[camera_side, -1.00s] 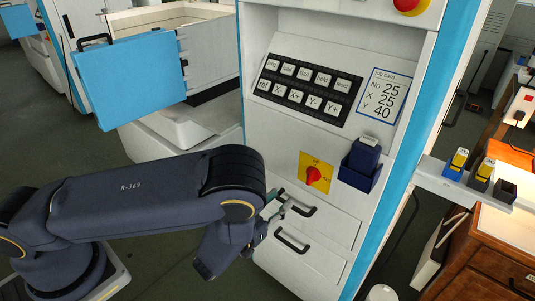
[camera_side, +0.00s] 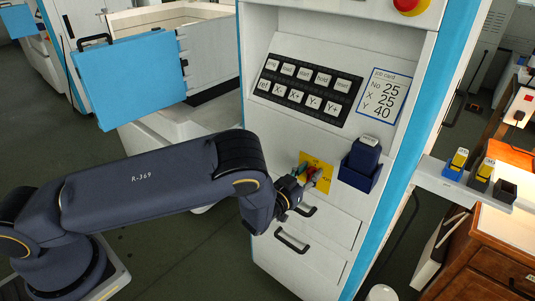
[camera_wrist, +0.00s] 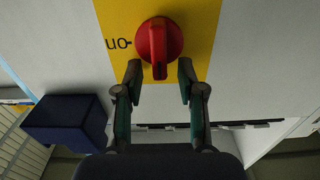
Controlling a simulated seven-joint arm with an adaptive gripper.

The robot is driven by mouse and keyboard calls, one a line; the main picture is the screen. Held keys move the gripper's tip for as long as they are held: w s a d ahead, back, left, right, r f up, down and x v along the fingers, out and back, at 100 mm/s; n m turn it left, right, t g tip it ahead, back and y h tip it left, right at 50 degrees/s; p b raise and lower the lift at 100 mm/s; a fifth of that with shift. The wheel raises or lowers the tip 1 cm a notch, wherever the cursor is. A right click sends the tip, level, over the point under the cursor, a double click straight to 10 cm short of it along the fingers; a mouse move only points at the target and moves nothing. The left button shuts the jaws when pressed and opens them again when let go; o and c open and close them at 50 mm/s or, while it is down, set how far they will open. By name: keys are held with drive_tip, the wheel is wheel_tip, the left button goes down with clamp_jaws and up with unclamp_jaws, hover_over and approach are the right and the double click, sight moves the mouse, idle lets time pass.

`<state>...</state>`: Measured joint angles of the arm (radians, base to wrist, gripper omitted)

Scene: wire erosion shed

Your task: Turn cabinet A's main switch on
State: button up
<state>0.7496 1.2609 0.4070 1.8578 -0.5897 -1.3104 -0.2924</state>
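The main switch is a red rotary knob (camera_wrist: 158,46) on a yellow plate (camera_wrist: 200,18) on the white cabinet's front (camera_side: 265,135). In the wrist view its grip bar stands vertical, at a right angle to the "on" mark at its left, which appears upside down. No "A" label is readable on the cabinet. My gripper (camera_wrist: 159,72) is open, with its fingertips apart at either side of the knob's lower end, and the bar lies between their lines. I cannot tell whether they touch it. In the side view my gripper (camera_side: 306,178) covers much of the plate (camera_side: 318,165).
A dark blue holder (camera_side: 358,172) sits just right of the switch and also shows in the wrist view (camera_wrist: 66,122). Drawer handles (camera_side: 292,240) stick out below. A button panel (camera_side: 308,88) and job card (camera_side: 383,95) are above. An open blue door (camera_side: 130,78) stands at left.

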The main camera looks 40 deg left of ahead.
clamp_jaws()
drive_tip(key=shift+d, duration=0.1)
idle(0.4)
drive_tip(key=m, duration=0.3)
drive_tip(key=shift+d+f+m, duration=0.1)
drive_tip(key=shift+d+m, duration=0.25)
drive_tip(key=shift+m, duration=0.05)
drive_tip(key=shift+s+d+f+m, duration=0.1)
drive_tip(key=shift+d+f+m, duration=0.25)
drive_tip(key=shift+m, duration=2)
drive_tip(key=shift+w+d+f+m, duration=0.15)
drive_tip(key=shift+f+m, duration=0.3)
drive_tip(key=shift+m, duration=1.95)
drive_tip(key=shift+s+d+f+m, duration=0.15)
drive_tip(key=shift+d+f+m, duration=0.2)
drive_tip(key=shift+m, duration=2)
drive_tip(key=shift+a+f, duration=0.1)
drive_tip(key=shift+a, duration=0.05)
